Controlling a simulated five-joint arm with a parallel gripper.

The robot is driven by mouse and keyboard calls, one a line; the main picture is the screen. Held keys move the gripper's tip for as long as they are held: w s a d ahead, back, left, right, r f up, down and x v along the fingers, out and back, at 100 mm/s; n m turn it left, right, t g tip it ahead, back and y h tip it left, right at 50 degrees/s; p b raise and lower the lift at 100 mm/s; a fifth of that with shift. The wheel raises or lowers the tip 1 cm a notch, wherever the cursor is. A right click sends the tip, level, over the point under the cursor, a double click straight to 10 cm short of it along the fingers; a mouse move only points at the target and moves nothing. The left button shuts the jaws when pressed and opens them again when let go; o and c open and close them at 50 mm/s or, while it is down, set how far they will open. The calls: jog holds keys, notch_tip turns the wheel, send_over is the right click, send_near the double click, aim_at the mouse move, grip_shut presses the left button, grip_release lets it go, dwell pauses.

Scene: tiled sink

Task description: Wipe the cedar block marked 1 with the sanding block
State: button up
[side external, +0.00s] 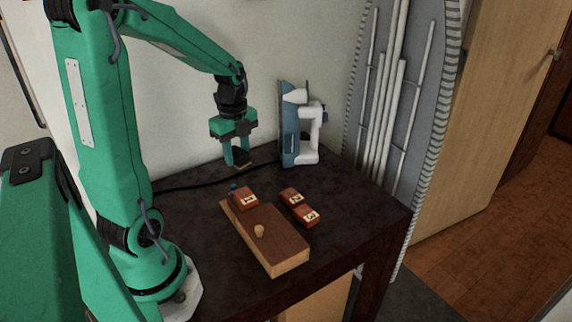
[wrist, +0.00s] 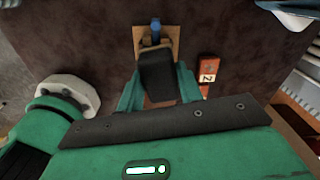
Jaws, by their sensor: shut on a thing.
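My gripper (side external: 237,157) is shut on a small dark block, the sanding block (side external: 240,166), and holds it in the air above the table. In the wrist view the sanding block (wrist: 157,75) sits between the green fingers (wrist: 158,82). The cedar block marked 1 (side external: 245,198) is reddish-brown and lies on the far end of a wooden board (side external: 282,251). My gripper is above it and toward the back, apart from it. In the wrist view the sanding block covers most of the area around the board's end, and a reddish patch shows below it.
Cedar blocks marked 2 (side external: 291,196) and 3 (side external: 306,214) lie on the dark table right of the board. A blue-and-white device (side external: 300,128) stands behind.

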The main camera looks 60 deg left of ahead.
jog(key=m, duration=0.2)
jog(key=s+m, duration=0.1)
jog(key=shift+d+r, duration=0.25)
jog(key=shift+r, duration=0.1)
